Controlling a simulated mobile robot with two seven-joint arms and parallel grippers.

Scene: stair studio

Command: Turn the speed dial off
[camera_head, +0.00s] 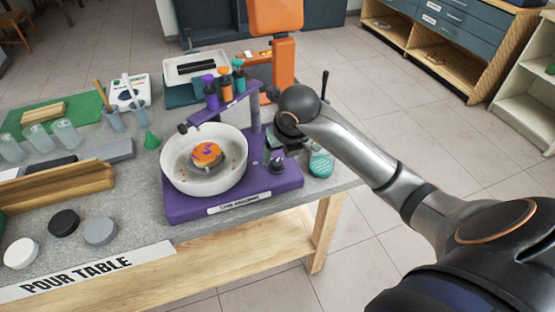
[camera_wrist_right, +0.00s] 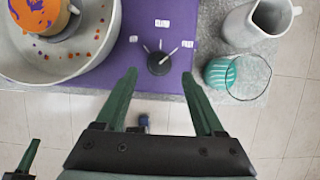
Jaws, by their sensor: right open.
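The speed dial (camera_wrist_right: 159,63) is a small dark round knob on the purple base (camera_wrist_right: 165,20), near its front right corner. In the head view the dial (camera_head: 277,166) is small and partly crowded by my gripper. Pale lines fan out from it toward three small white labels, too blurred to read; the longest runs toward the right-hand label. My right gripper (camera_wrist_right: 159,76) is open above the dial, with its green fingers on either side in the wrist picture and nothing between them. One green finger (camera_wrist_right: 29,157) at lower left seems to be my left gripper, mostly cut off.
A white bowl (camera_head: 226,180) with an orange and purple piece inside stands left of the dial. A teal-filled cup (camera_head: 321,164) and a white pitcher (camera_wrist_right: 254,22) stand close on the right. The pump rack (camera_head: 225,97) rises behind. The table's front edge is near.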

